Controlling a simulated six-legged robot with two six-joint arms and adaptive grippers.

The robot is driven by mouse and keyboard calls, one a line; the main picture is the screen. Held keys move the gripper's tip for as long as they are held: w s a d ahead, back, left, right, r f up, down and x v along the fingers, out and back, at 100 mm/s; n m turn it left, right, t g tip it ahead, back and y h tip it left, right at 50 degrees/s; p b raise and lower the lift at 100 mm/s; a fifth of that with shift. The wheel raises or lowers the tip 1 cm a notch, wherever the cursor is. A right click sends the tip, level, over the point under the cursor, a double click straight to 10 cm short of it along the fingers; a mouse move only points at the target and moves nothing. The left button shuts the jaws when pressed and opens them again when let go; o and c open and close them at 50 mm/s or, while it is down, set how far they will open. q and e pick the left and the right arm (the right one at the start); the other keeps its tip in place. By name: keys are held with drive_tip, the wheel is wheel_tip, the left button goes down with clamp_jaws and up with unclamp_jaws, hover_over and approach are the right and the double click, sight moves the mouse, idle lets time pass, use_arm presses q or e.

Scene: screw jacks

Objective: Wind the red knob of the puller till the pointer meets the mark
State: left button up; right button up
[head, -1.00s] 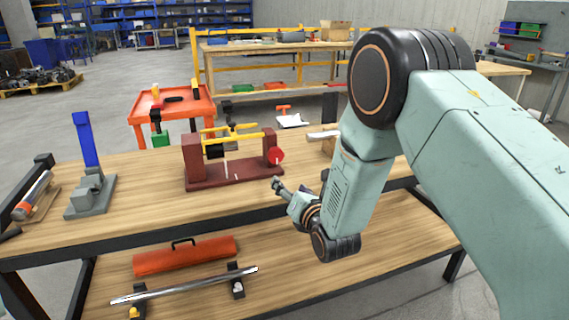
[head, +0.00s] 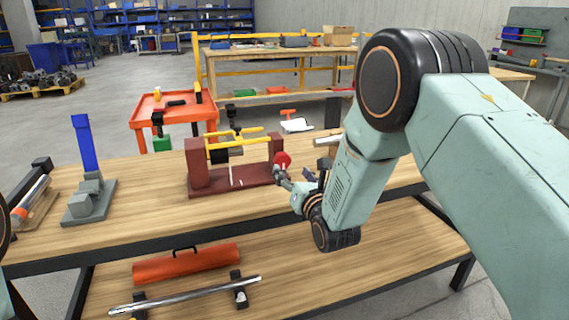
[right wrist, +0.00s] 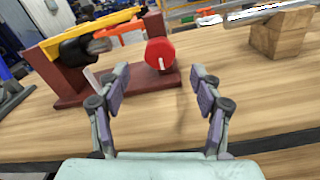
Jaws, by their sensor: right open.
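The puller is a dark red frame (head: 197,180) on the bench, with yellow bars (head: 235,143) and a black body between its two posts. Its red knob (head: 282,158) is at the right end. In the right wrist view the knob (right wrist: 160,52) faces me, with a short white line on its lower face. A thin pale strip (right wrist: 90,77) stands below the black body; I cannot tell whether it is the pointer or the mark. My right gripper (head: 291,179) is open and empty, just short of the knob. Its fingers (right wrist: 160,78) lie either side of the knob's line, apart from it.
A blue upright on a grey base (head: 88,190) stands left of the puller. A wooden block (right wrist: 281,36) with a metal bar lies right of the knob. The lower shelf holds an orange case (head: 187,264) and a metal rod (head: 185,297).

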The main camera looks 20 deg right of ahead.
sight(284, 161)
drive_tip(key=w+b, duration=0.1)
drive_tip(key=w, duration=0.3)
drive_tip(key=shift+w+a+f, duration=0.1)
drive_tip(key=shift+w+f, duration=0.05)
drive_tip(key=shift+w, duration=0.25)
drive_tip(key=shift+w+r+b, duration=0.2)
drive_tip(key=shift+w+b, duration=0.25)
drive_tip(key=shift+w, duration=0.35)
drive_tip(key=shift+w, duration=0.1)
drive_tip(key=shift+c, duration=0.2)
drive_tip(key=c, duration=1.1)
